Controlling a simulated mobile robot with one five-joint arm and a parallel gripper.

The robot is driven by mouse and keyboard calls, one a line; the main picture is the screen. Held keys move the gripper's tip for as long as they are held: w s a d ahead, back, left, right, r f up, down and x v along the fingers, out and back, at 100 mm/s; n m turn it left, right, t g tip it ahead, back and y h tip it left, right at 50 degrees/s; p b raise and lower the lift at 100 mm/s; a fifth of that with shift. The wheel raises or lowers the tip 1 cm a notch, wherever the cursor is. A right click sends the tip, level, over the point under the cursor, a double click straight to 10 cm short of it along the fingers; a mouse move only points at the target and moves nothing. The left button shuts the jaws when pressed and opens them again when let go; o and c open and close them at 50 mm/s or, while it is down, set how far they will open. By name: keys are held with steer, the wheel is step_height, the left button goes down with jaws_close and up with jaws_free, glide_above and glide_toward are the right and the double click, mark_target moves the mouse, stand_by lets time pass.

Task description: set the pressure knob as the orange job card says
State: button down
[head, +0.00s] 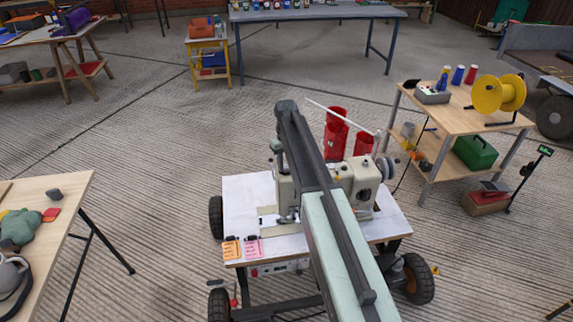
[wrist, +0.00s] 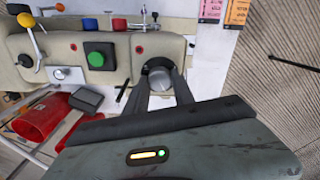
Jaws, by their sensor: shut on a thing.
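A cream sewing machine (head: 343,182) stands on a white-topped wheeled table; its panel fills the upper part of the wrist view (wrist: 115,75). My gripper (wrist: 160,80) is shut on a round grey knob (wrist: 160,86) with a dark collar, one finger on each side. The knob's pointer and markings are too small or covered to read. The orange job card (head: 232,249) lies at the table's front left edge and also shows in the wrist view (wrist: 236,12). Its writing is not legible. In the head view my arm hides the gripper.
A pink card (head: 253,248) lies beside the orange one. Red thread cones (head: 336,135) stand behind the machine. Open concrete floor surrounds the table.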

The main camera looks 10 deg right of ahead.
mark_target(286, 165)
steer(key=m, duration=0.5)
steer(key=shift+m, duration=0.4)
stand_by(0.4)
steer(key=c, duration=1.1)
jaws_free()
steer(key=shift+o, duration=0.2)
step_height(286, 165, up, 8)
steer(key=p, duration=0.8)
steer(key=shift+f, duration=0.1)
